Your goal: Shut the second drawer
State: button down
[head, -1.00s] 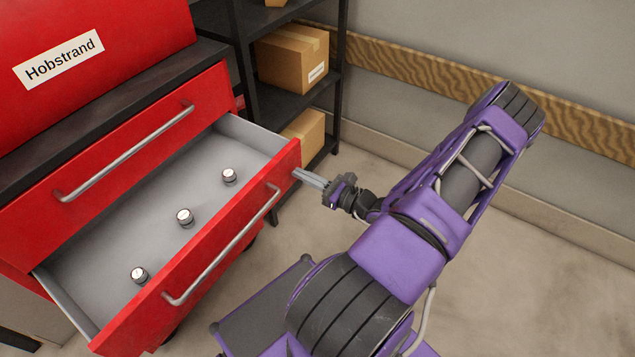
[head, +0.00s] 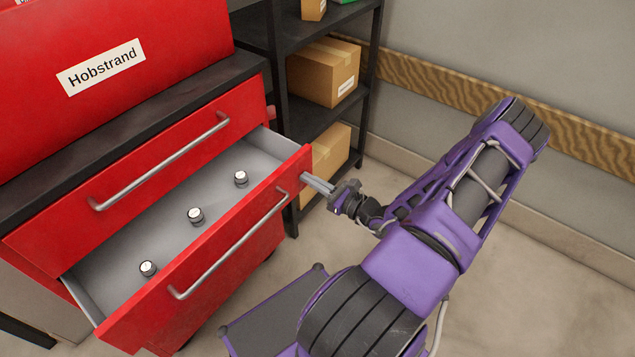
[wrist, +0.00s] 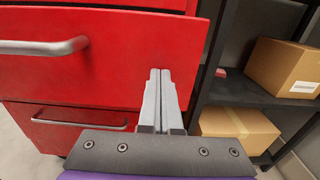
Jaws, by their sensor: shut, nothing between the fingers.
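The second drawer (head: 215,258) of the red cabinet is pulled partly out, with its grey inside showing and several small round metal pieces (head: 195,216) lying in it. Its silver bar handle (head: 230,245) runs along the front; the handle also shows at the left of the wrist view (wrist: 45,46). My gripper (head: 308,180) is shut and empty. Its fingertips are at the right end of the drawer front, to the right of the handle. In the wrist view the fingertips (wrist: 160,74) overlap the red front; they look in contact or very close.
The top drawer (head: 150,170) is shut above it. Another red drawer (wrist: 80,125) shows below in the wrist view. A black shelf rack with cardboard boxes (head: 325,72) stands just right of the cabinet. Open floor lies in front.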

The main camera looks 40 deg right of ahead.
jog(key=x, duration=1.6)
jog(key=shift+f, duration=0.1)
jog(key=shift+w+a, duration=0.1)
jog(key=shift+w, duration=0.35)
jog(key=shift+r, duration=0.25)
